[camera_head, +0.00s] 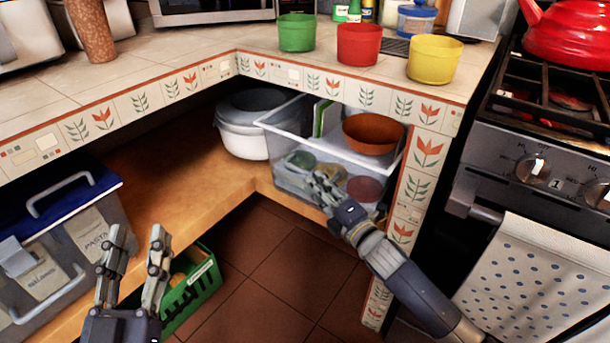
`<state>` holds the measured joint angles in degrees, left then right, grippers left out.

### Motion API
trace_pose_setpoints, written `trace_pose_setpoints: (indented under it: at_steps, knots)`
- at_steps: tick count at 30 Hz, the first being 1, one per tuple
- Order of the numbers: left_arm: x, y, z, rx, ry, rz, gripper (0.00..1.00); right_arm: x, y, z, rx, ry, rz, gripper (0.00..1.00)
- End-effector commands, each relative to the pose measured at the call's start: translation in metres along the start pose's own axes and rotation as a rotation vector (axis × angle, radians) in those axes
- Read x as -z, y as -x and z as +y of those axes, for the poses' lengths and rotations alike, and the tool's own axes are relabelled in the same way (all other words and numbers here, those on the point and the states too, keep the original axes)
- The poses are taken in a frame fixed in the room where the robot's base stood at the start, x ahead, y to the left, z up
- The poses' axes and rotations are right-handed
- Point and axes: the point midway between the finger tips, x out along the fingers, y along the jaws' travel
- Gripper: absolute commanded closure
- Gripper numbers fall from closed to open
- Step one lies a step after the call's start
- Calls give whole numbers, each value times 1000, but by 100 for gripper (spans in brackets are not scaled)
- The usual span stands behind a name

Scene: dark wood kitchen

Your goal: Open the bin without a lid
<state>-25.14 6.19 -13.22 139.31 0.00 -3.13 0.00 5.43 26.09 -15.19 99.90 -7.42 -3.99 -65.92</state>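A clear plastic bin with a pale rim (285,122) stands on the lower shelf in the corner and has no lid. A brown bowl (372,135) sits in its upper part, and several coloured round items show through its front. My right gripper (322,187) is in front of the bin's front wall, close to it; I cannot tell whether it touches, or how far its fingers are apart. A second clear bin, with a blue lid (55,195), stands on the shelf at the left. My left gripper (138,245) is open and empty, right of this lidded bin.
A green crate (198,288) is low down beside my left gripper. A white pot (245,140) stands left of the open bin. The counter edge (140,102) overhangs the shelf. The stove (545,165) with a hanging towel (530,275) is at the right. Tiled floor (285,270) is clear.

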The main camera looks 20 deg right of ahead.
Motion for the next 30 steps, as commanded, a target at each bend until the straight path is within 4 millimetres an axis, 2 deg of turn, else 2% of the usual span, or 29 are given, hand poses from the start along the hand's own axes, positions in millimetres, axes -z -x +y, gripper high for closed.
trace_pose_setpoints:
  at_steps: [1, 6, 12, 18, 26, 29, 30]
  knots:
    - [7, 0, 1, -3, 2, 46, 60, 0, -10, -1, -3, 1, 0, 80]
    - [35, 4, 5, -9, 8, 197, 60, 0, -34, -1, -2, 1, 0, 80]
    - [60, 10, 7, -15, 13, 327, 60, 0, -53, -1, 0, -2, 0, 80]
    - [71, 14, 8, -17, 16, 382, 60, 0, -61, 0, 0, -1, 0, 80]
    - [72, 14, 8, -17, 16, 386, 60, 0, -61, 0, 1, -1, 0, 80]
    - [72, 14, 8, -17, 16, 386, 60, 0, -61, 0, 1, -1, 0, 100]
    - [72, 14, 8, -17, 16, 385, 60, 0, -61, 0, 1, -1, 0, 100]
